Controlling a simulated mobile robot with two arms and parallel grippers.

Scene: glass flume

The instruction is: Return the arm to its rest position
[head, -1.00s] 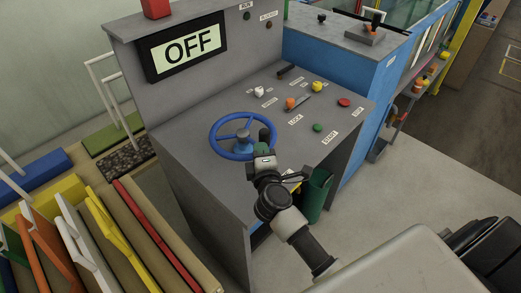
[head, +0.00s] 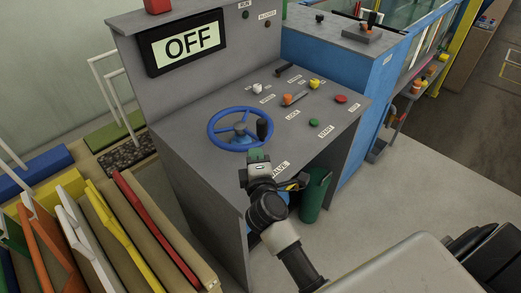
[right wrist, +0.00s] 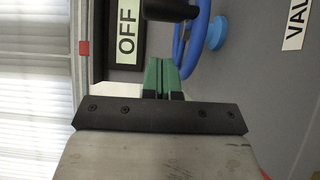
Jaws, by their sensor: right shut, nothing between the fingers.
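My right arm reaches up from the bottom of the head view. Its gripper (head: 258,156) is in front of the near edge of the grey console (head: 200,165), just below the blue handwheel (head: 213,133). In the right wrist view its green fingers (right wrist: 161,75) are together with nothing between them. The wheel's black knob (head: 262,129) is just beyond the fingertips, apart from them in the head view. It also shows in the right wrist view (right wrist: 170,9). My left gripper is not in view.
The console carries a display (head: 187,44) reading OFF, several coloured knobs and a green button (head: 314,122). Coloured frames (head: 80,235) stand at the left. Open floor (head: 390,205) lies to the right.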

